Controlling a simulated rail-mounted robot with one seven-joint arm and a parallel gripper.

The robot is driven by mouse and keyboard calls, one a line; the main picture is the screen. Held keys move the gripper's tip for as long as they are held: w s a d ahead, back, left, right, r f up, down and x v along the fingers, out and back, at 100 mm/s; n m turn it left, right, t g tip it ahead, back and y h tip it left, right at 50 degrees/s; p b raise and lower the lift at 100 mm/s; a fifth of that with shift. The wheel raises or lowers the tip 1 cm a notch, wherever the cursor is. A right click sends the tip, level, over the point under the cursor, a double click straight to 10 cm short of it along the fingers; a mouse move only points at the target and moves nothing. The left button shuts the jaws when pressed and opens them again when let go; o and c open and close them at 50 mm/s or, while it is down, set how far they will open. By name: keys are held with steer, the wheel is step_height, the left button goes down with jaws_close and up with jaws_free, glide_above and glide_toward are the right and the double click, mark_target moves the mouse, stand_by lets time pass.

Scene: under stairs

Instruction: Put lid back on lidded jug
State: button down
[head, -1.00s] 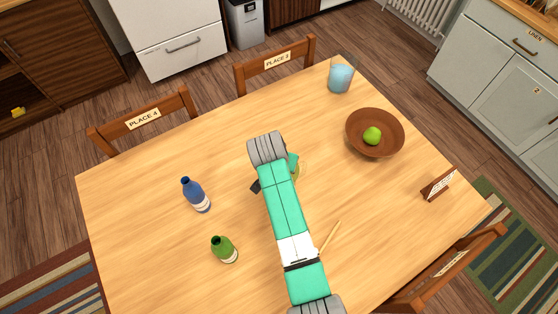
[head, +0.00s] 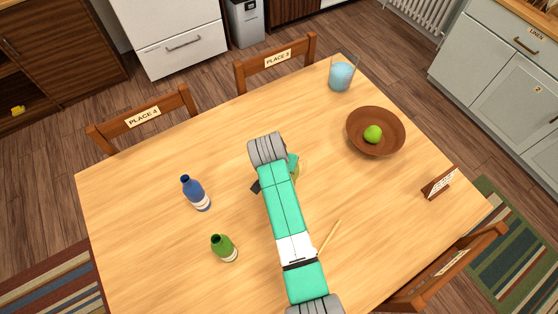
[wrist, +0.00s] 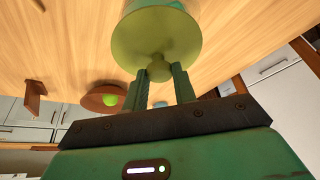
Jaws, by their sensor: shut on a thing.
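My gripper (wrist: 160,70) is shut on the small round knob of an olive-green lid (wrist: 150,38), with one finger on each side of the knob in the wrist view. A green body (wrist: 152,10) shows beyond the lid, cut off by the top edge. I cannot tell whether that is the lidded jug or whether the lid is seated on it. In the head view my arm hides most of this spot near the table's middle. Only a sliver of yellow-green (head: 296,174) and a faint pale curve show beside the arm's end.
A blue bottle (head: 196,194) and a green bottle (head: 224,248) stand left of my arm. A brown bowl (head: 392,148) with a green apple (head: 373,134), a light-blue cup (head: 341,77) and a sign (head: 439,184) are to the right. A thin stick (head: 329,238) lies close by my arm.

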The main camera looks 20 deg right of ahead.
steer(key=shift+f, duration=0.1)
steer(key=c, duration=0.6)
jaws_free()
step_height(320, 180, up, 6)
steer(key=p, duration=0.5)
steer(key=shift+p, duration=0.3)
